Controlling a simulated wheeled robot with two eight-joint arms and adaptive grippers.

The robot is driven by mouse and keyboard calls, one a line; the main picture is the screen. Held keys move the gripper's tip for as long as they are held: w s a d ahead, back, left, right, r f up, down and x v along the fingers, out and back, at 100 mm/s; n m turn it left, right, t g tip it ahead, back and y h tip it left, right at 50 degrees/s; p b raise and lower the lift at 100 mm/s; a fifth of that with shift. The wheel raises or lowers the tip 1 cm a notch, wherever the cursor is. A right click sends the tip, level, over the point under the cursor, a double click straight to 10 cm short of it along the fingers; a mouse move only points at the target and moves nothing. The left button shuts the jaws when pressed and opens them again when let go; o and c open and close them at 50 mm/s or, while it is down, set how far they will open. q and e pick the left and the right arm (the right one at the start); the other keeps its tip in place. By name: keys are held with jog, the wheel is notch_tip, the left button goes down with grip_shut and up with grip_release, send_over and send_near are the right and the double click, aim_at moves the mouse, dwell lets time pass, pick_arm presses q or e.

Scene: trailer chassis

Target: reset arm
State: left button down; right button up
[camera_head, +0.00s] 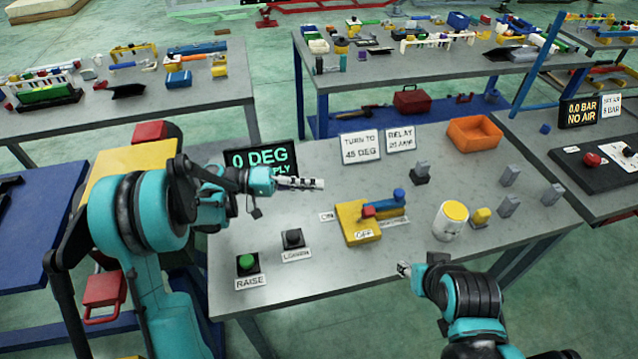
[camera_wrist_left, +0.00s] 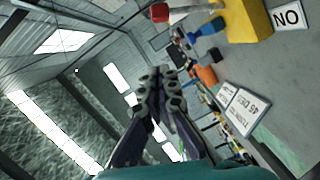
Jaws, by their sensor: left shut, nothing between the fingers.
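My left arm comes in from the left in the head view, and its gripper (camera_head: 312,184) is shut and empty above the grey table (camera_head: 245,225), in front of the "0 DEG" display (camera_head: 262,160). In the left wrist view the fingers (camera_wrist_left: 160,85) are together with nothing between them. My right gripper (camera_head: 404,270) is at the table's front edge, below the yellow switch block; it is small there and its fingers cannot be judged.
The yellow block (camera_head: 352,222) with a red and blue lever stands mid-table. A green RAISE button (camera_head: 246,262) and black LOWER button (camera_head: 293,238) are at the front left. A white-yellow cylinder (camera_head: 449,222), orange bin (camera_head: 474,133) and several grey blocks are at the right.

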dwell(0.4)
pick_arm(q)
jog(key=s+n+t+y, duration=0.2)
jog(key=s+n+y, duration=0.1)
jog(key=s+y, duration=0.45)
jog(key=s+a+f+t+y, duration=0.2)
jog(key=s+a+t+y, duration=0.1)
jog(key=s+a+y, duration=0.6)
jog(key=s+a, duration=0.2)
jog(key=s, duration=0.1)
jog(key=shift+s+a+t, duration=0.2)
jog(key=shift+a+t, duration=0.2)
jog(key=shift+f+y, duration=0.15)
jog(key=shift+y, duration=0.1)
